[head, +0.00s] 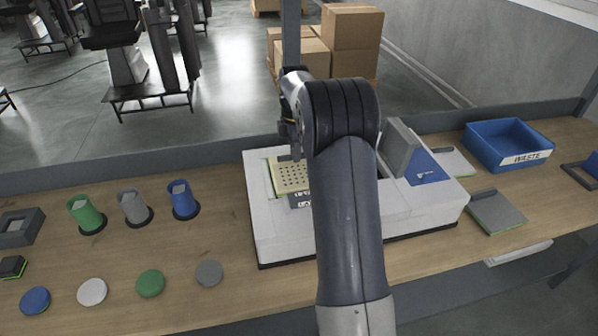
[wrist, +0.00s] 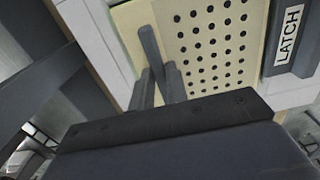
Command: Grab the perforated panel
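The perforated panel (head: 291,174) is a cream plate with rows of dark holes. It lies in the recess of a white fixture (head: 270,226), partly hidden by my arm in the head view. The panel fills much of the upper wrist view (wrist: 212,45), beside a dark block labelled LATCH (wrist: 290,38). My gripper (head: 296,150) points down above the panel's far side in the head view. In the wrist view its grey fingers (wrist: 160,62) overlap the panel's left part. I cannot tell whether they touch it or how wide they are apart.
A grey and blue wedge-shaped unit (head: 412,155) stands on the fixture's right. A blue WASTE bin (head: 508,145) is farther right. Green, grey and blue cups (head: 184,200) and several coloured discs (head: 150,283) stand left. Bare wood (head: 225,235) lies between them and the fixture.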

